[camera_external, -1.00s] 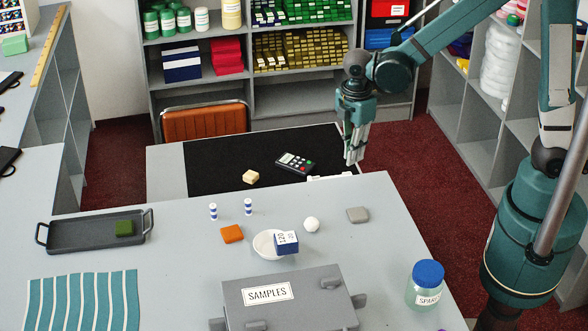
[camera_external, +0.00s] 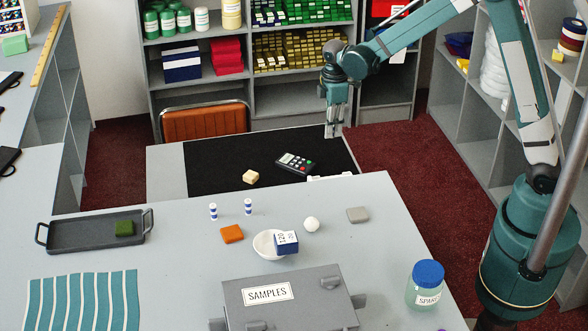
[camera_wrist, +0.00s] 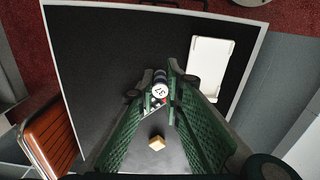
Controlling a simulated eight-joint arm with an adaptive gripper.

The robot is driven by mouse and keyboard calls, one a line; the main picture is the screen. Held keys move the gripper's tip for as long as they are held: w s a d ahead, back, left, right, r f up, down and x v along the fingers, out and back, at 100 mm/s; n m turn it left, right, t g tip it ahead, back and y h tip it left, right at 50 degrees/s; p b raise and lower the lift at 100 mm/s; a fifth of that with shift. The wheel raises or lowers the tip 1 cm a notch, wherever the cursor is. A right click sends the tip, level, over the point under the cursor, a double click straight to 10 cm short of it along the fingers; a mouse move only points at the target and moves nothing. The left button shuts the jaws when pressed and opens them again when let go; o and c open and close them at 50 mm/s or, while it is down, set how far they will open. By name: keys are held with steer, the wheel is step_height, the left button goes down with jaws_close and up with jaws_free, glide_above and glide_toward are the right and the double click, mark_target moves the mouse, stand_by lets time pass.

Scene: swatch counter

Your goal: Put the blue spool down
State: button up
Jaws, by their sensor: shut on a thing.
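My gripper (camera_external: 334,132) hangs pointing down above the right part of the black mat (camera_external: 225,160). In the wrist view, its green finger pads (camera_wrist: 160,98) are shut on a small blue spool (camera_wrist: 160,88) with a white end marked with a number, seen end-on between the fingertips. In the external view the held spool is too small to make out. Two small blue-and-white striped spools (camera_external: 213,211) (camera_external: 248,206) stand upright on the grey counter (camera_external: 180,275), apart from my gripper.
A dark remote-like device (camera_external: 295,162) and a tan block (camera_external: 250,177) lie on the mat. A white tray (camera_wrist: 208,70) sits at its edge. The counter holds a dark tray (camera_external: 80,245), a white bowl (camera_external: 266,248), a SAMPLES box (camera_external: 310,300) and a jar (camera_external: 425,290). The mat's left part is clear.

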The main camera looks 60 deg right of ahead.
steer(key=w+d+f+b, duration=0.1)
steer(key=w+d+f, duration=0.1)
steer(key=d, duration=0.4)
steer(key=shift+w+d+f+m, duration=0.15)
steer(key=shift+w+f+m, duration=0.2)
steer(key=shift+f+m, duration=0.05)
glide_above(329, 156)
steer(key=shift+d+f+b, duration=0.15)
steer(key=shift+f+b, duration=0.25)
steer(key=shift+f, duration=2.7)
steer(key=shift+f, duration=0.15)
steer(key=shift+f, duration=1.75)
steer(key=shift+f+b, duration=0.15)
steer(key=shift+b, duration=0.25)
steer(key=o, duration=0.7)
steer(key=shift+c, duration=0.2)
